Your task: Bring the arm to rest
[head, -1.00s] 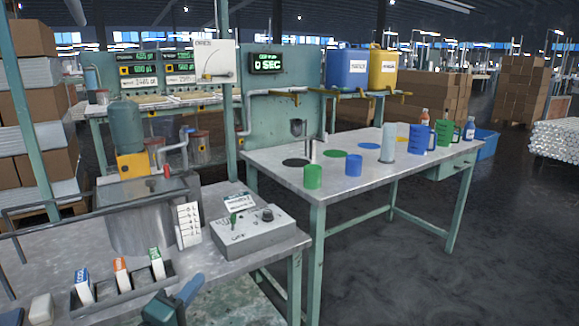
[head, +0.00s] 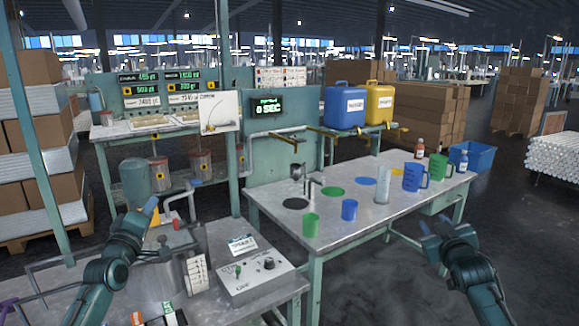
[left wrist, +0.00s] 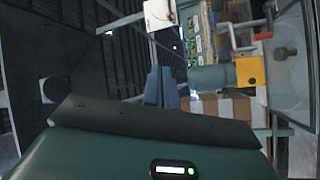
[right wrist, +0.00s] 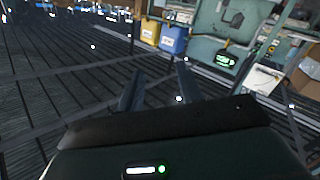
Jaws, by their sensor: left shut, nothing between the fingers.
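My left gripper (head: 150,206) is raised at the left of the head view, in front of the green motor on the tank. Its blue fingers are together with nothing between them; they also show closed in the left wrist view (left wrist: 160,88). My right gripper (head: 432,228) is at the right of the head view, over the dark floor in front of the bench. In the right wrist view its fingers (right wrist: 156,90) stand apart with nothing between them. Neither gripper appears to touch anything.
The steel bench (head: 335,235) holds a green cup (head: 311,225), a blue cup (head: 349,210), a clear cylinder (head: 383,186) and a blue jug (head: 414,178). A grey control box (head: 245,275) stands on the near table. Open floor (head: 390,290) lies at the lower right.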

